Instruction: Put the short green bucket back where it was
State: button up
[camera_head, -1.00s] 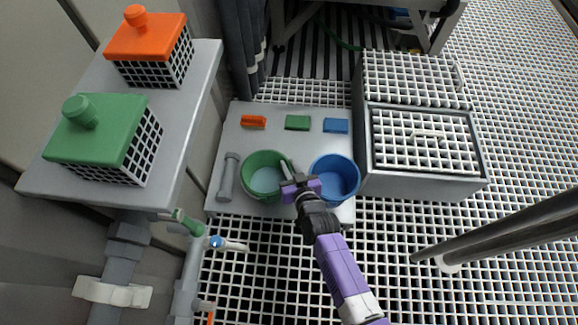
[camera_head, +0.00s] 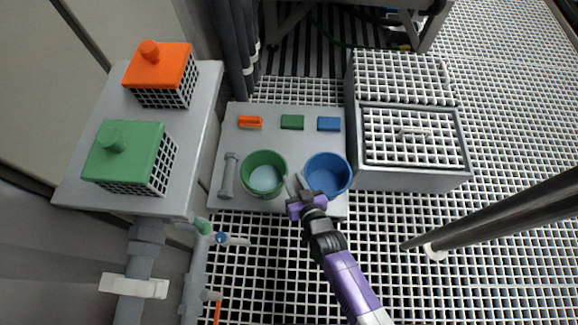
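The short green bucket (camera_head: 264,191) stands upright on the light grey table, at the front left of centre. A blue bucket (camera_head: 328,188) of similar size stands to its right. My gripper (camera_head: 296,183) is low over the front of the table, between the two buckets. Its two thin fingers appear spread and empty, close to the green bucket's right rim. A small gap seems to separate them from the bucket, but contact is hard to rule out at this size.
The grey table (camera_head: 285,143) carries orange (camera_head: 250,122), green (camera_head: 292,122) and blue (camera_head: 329,124) blocks at the back and a grey dumbbell-shaped bar (camera_head: 229,175) at left. A grated box (camera_head: 411,179) stands at right. A left shelf (camera_head: 85,192) holds green-lidded and orange-lidded cages.

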jog(key=p+v, duration=0.1)
jog(key=v, duration=0.3)
jog(key=shift+s, duration=0.1)
jog(key=s+d+r+m+t+h, duration=0.1)
jog(key=s+d+r, duration=0.4)
jog(key=s+d, duration=0.25)
jog(key=s+d+r+h, duration=0.1)
jog(key=s+d+r, duration=0.3)
jog(key=s+d, duration=0.3)
jog(key=s+d+r+h, duration=0.1)
jog(key=s+r, duration=0.3)
jog(key=r, duration=0.3)
jog(key=s+d+r+m+t+h, duration=0.1)
jog(key=s+r, duration=0.4)
jog(key=r, duration=0.3)
jog(key=s+d+r+m+h, duration=0.1)
jog(key=s+r, duration=0.3)
jog(key=r, duration=0.4)
jog(key=shift+s+d+r, duration=0.25)
jog(key=shift+s+d, duration=0.05)
jog(key=shift+d, duration=0.1)
